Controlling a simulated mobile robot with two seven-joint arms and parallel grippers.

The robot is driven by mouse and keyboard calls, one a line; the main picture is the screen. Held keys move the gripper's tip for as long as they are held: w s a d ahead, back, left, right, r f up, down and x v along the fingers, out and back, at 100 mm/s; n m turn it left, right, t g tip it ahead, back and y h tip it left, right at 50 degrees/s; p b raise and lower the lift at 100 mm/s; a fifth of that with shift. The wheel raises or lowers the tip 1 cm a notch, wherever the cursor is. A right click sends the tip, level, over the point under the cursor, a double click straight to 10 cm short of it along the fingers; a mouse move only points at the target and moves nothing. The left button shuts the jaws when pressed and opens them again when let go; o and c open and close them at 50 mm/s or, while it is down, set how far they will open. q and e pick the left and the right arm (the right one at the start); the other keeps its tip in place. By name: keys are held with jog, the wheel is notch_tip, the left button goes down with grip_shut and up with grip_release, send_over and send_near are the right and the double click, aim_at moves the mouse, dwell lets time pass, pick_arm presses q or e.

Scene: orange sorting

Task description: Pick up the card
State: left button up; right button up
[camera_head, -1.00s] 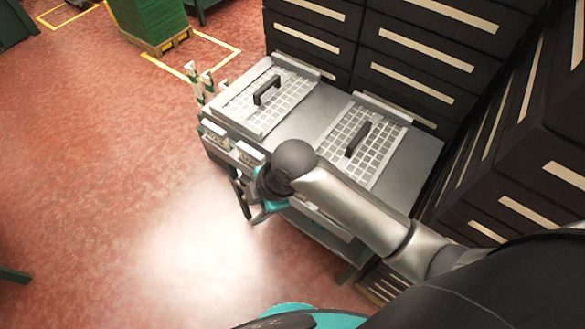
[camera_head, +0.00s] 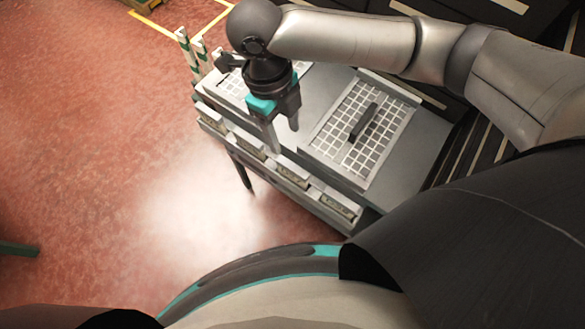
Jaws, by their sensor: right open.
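My right gripper (camera_head: 283,134) is open and points down over the front part of the grey table (camera_head: 412,165). Its fingers show apart with nothing between them. Several small label-like cards sit in a row along the table's front edge: one at the left end (camera_head: 211,122), one below and left of the gripper (camera_head: 250,148), one further right (camera_head: 293,177) and one at the right end (camera_head: 338,206). Their print is too small to read. I cannot tell which one is the task's card. My left gripper is not in view.
A gridded tray with a dark handle (camera_head: 363,122) lies on the table right of the gripper. Another gridded tray (camera_head: 234,88) is partly hidden behind my right arm. Green-and-white posts (camera_head: 187,50) stand at the table's left corner.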

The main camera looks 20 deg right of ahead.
aim_at(292, 166)
jog(key=f, duration=0.5)
jog(key=s+f, duration=0.1)
jog(key=f, duration=0.2)
jog(key=shift+d+b, duration=0.3)
jog(key=shift+b, duration=0.05)
jog(key=f, duration=0.1)
jog(key=s+f, duration=0.1)
jog(key=f, duration=0.3)
jog(key=shift+s+d, duration=0.2)
jog(key=shift+s, duration=0.05)
grip_shut()
